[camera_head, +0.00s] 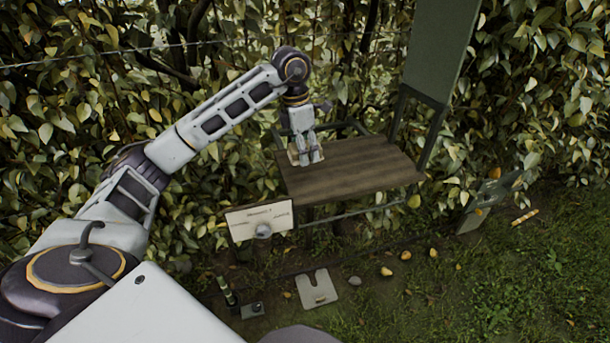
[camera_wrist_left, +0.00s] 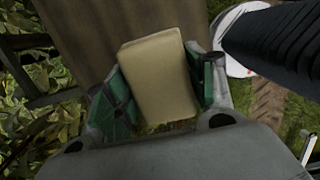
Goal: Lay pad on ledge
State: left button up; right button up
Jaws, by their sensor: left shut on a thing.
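My left gripper (camera_head: 307,156) points down at the left end of a brown wooden plank top, which may be the ledge (camera_head: 355,168). It is shut on a beige rectangular pad (camera_wrist_left: 158,75). In the left wrist view the pad sits between two green-lined fingers, with the wood (camera_wrist_left: 85,30) beyond it. In the head view only a pale edge of the pad (camera_head: 293,156) shows beside the fingers. I cannot tell whether the pad touches the wood. My right gripper is not in view.
A green panel (camera_head: 440,50) stands at the plank's back right. A white sign (camera_head: 258,217) stands at its front left. A notched grey plate (camera_head: 316,288), a green bottle (camera_head: 228,293), a stone (camera_head: 354,281) and several yellow pears (camera_head: 386,271) lie below. Leafy hedge closes the back.

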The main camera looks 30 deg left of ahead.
pick_arm(q)
send_over(306, 181)
jog(key=shift+a+f, duration=0.1)
jog(key=shift+f, duration=2.3)
jog(key=shift+s+f, duration=0.1)
jog(key=shift+f+p, duration=0.45)
jog(key=shift+f, duration=1.3)
jog(key=shift+f, duration=0.2)
jog(key=o, duration=1)
jog(key=shift+c, duration=0.2)
jog(key=shift+r, duration=0.15)
jog(key=shift+s+a+r+b, duration=0.15)
jog(key=shift+s+a+r, duration=0.05)
jog(key=shift+r, duration=1.8)
jog(key=shift+s+a+r+b, duration=0.2)
jog(key=shift+s+r, duration=0.05)
jog(key=shift+r, duration=1.75)
jog(key=shift+s+a+r+b, duration=0.15)
jog(key=shift+s+a+r, duration=0.05)
jog(key=shift+r, duration=1.8)
jog(key=shift+s+f, duration=0.1)
